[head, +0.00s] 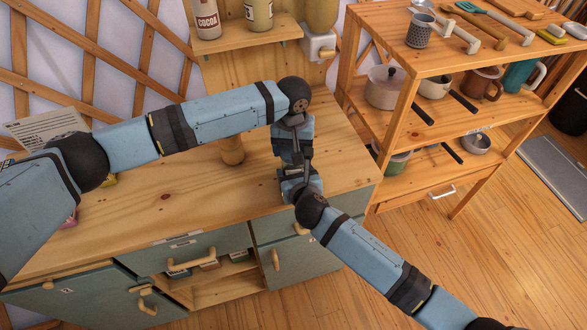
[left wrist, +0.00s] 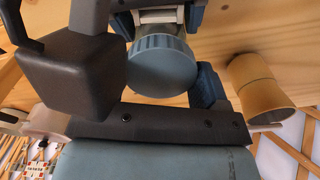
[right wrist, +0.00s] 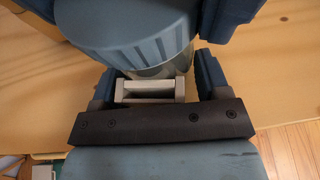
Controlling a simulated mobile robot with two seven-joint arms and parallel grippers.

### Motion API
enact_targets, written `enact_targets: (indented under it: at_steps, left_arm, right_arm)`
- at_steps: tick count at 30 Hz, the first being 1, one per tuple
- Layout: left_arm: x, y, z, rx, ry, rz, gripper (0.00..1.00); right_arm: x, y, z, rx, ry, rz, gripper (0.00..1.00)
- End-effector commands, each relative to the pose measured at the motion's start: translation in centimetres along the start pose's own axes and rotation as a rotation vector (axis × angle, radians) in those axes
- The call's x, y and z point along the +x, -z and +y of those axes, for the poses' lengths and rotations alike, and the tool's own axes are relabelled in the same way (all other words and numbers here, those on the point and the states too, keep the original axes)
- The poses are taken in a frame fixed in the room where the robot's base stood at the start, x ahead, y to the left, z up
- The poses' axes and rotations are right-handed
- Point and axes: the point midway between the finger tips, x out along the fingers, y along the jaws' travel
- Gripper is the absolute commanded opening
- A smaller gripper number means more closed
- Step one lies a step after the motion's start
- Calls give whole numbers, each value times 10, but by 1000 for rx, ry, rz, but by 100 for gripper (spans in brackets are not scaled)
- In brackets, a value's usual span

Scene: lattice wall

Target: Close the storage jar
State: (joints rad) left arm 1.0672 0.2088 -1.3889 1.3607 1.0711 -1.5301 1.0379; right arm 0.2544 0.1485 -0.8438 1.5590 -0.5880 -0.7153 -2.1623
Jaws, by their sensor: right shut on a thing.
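The storage jar has a ribbed blue-grey lid (right wrist: 125,35) over a clear glass body (right wrist: 165,62). The lid's flat face also shows in the left wrist view (left wrist: 165,66). The lid sits at the jar's mouth; I cannot tell whether it is tight. My right gripper (head: 299,184) is shut on the jar, with a finger on each side of it in the right wrist view. My left gripper (head: 292,148) is open beside the lid; one of its fingers is hidden behind a dark block. In the head view my arms hide the jar.
Both grippers are over the right end of the wooden counter (head: 130,215). A shelf unit (head: 410,90) with pots and mugs stands close on the right.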

Motion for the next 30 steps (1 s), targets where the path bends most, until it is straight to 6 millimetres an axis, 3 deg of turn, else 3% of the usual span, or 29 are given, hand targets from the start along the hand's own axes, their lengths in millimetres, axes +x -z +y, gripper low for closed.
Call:
enact_targets:
  at_steps: [1, 3, 13, 24, 30]
  left_arm:
    - [0, 0, 0, 0, 0, 0, 78]
    - [0, 0, 0, 0, 0, 0, 94]
    - [-3, 0, 0, 0, 0, 0, 94]
    - [-44, 0, 0, 0, -1, 1, 94]
    - [-45, 0, 0, -1, 0, 0, 94]
  right_arm:
    - [0, -1, 0, 0, 0, -1, 3]
    - [0, -1, 0, 0, 0, -1, 3]
    - [0, -1, 0, 0, 0, -1, 3]
    - [0, -1, 0, 0, 0, -1, 3]
    - [0, -1, 0, 0, 0, -1, 3]
